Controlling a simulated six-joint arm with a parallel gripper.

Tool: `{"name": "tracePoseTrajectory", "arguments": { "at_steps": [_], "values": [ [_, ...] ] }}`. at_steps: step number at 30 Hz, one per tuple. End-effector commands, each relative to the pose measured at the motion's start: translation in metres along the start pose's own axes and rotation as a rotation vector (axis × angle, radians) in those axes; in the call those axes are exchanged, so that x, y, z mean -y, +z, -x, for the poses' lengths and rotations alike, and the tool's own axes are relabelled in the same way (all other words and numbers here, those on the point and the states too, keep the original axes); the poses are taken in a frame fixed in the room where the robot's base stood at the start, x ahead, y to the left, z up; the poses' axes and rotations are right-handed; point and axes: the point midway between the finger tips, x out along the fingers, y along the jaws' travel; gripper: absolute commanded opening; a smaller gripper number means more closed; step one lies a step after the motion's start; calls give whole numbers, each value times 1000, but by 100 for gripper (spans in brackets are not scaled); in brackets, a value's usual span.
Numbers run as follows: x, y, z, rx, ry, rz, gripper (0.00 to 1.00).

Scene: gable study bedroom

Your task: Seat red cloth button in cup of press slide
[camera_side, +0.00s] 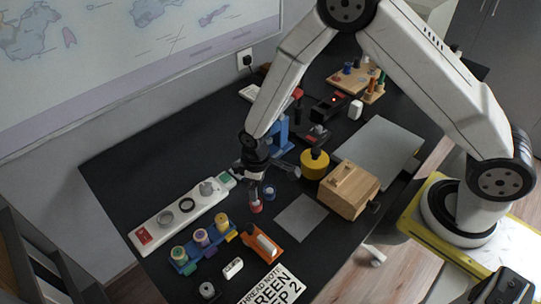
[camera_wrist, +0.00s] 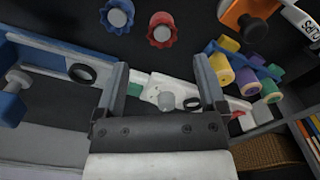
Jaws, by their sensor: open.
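The red cloth button (camera_side: 256,208) lies on the dark desk just below my gripper (camera_side: 257,186), with a blue button (camera_side: 270,194) beside it. In the wrist view the red button (camera_wrist: 161,30) has a scalloped rim and pale centre, and lies beyond the fingertips, apart from them. My gripper (camera_wrist: 161,64) is open, with nothing between its fingers. The blue press (camera_side: 281,136) stands behind my gripper. In the wrist view a black ring-shaped cup (camera_wrist: 82,73) sits on a pale strip left of the fingers, seemingly the press slide; its inside is hard to see.
A white strip (camera_side: 155,229) with rings and a grey knob lies left. Thread spools (camera_side: 201,237) stand on a blue rack near an orange tool (camera_side: 262,244). A yellow cylinder (camera_side: 314,164) and wooden box (camera_side: 349,189) stand right. A grey mat (camera_side: 301,217) is bare.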

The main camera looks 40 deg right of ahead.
Motion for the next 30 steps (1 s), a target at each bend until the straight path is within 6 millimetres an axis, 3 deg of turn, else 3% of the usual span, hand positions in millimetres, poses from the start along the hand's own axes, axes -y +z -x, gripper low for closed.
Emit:
{"name": "tracePoseTrajectory", "arguments": {
  "at_steps": [30],
  "values": [
    [2,-2,-33,4,-1,7,90]
  ]
}}
